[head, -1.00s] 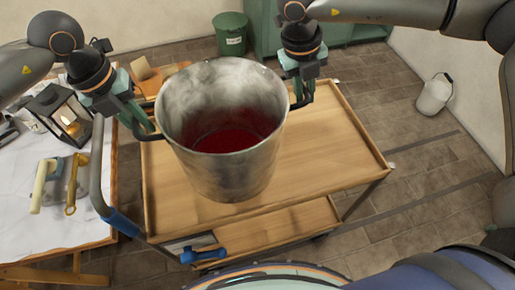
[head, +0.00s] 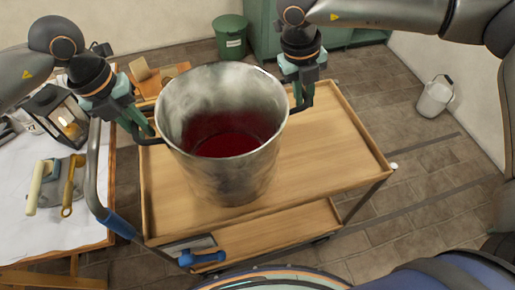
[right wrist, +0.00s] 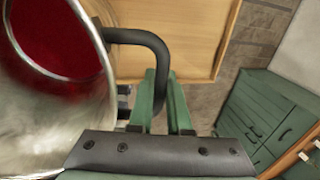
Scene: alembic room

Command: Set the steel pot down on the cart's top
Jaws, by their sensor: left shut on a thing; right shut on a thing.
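The steel pot (head: 235,170) is upright over the wooden top of the cart (head: 330,160), towards its left half, with dark red liquid inside. I cannot tell whether its base touches the top. My left gripper (head: 143,130) is shut on the pot's left handle. My right gripper (head: 302,98) is shut on the right handle. In the right wrist view, the right gripper's green fingers (right wrist: 160,85) close on the dark bent handle (right wrist: 150,42) beside the pot's shiny rim (right wrist: 90,25). The pot hides part of the cart top.
A cloth-covered table (head: 60,220) at left holds a lantern (head: 62,118) and hand tools (head: 52,185). A blue-handled tool (head: 200,257) lies on the cart's lower shelf. A green bin (head: 231,38) and white bucket (head: 435,97) stand beyond. The cart top's right half is clear.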

